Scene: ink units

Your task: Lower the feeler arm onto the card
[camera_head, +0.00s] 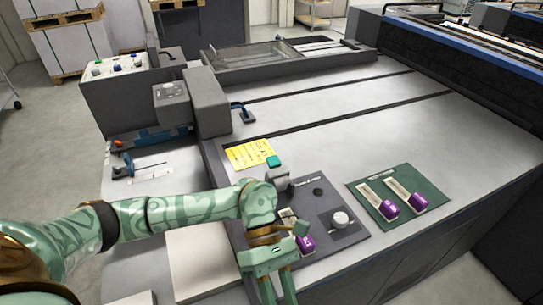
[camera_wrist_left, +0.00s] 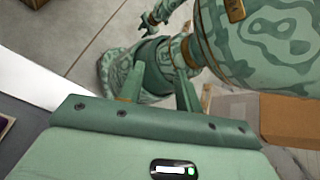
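A dark panel (camera_head: 323,246) on the machine bed carries a grey bracket-like part (camera_head: 279,180), which may be the feeler arm; its lower end is hidden behind my left wrist. Beside my wrist, a white card strip (camera_head: 287,213) and a purple block (camera_head: 305,243) lie on the panel, partly covered. My left gripper (camera_head: 276,290) points down at the panel's near-left edge, with its fingers apart and nothing between them. Its spread fingers also show in the left wrist view (camera_wrist_left: 160,90). A small dark claw on a green limb, perhaps my right gripper (camera_wrist_left: 148,24), shows far off there.
A round pale knob (camera_head: 341,219) stands on the panel. To its right, a green mat (camera_head: 413,222) holds two pale strips with purple blocks. A yellow note (camera_head: 250,153) and a green button (camera_head: 273,162) are behind the bracket.

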